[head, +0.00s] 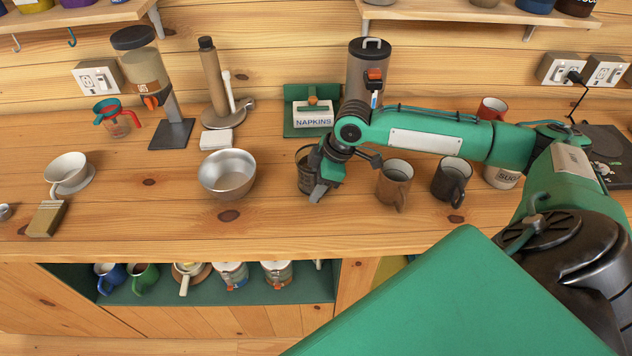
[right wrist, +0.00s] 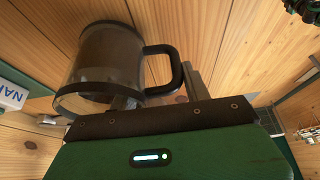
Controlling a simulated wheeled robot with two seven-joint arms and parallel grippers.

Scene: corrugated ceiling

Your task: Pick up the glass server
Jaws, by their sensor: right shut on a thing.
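The glass server (head: 304,168) is a clear, dark-tinted vessel on the wooden counter, partly hidden behind my right gripper in the head view. In the right wrist view the glass server (right wrist: 108,55) shows a dark rim band and a black loop handle. My right gripper (head: 321,187) is at the handle side of the server. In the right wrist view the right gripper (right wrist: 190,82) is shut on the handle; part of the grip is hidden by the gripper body. I cannot tell whether the server is lifted off the counter. My left gripper is not in view.
A metal bowl (head: 228,174) stands left of the server. A brown mug (head: 394,182) and a dark mug (head: 451,181) stand close on its right. The counter front (head: 290,225) is clear.

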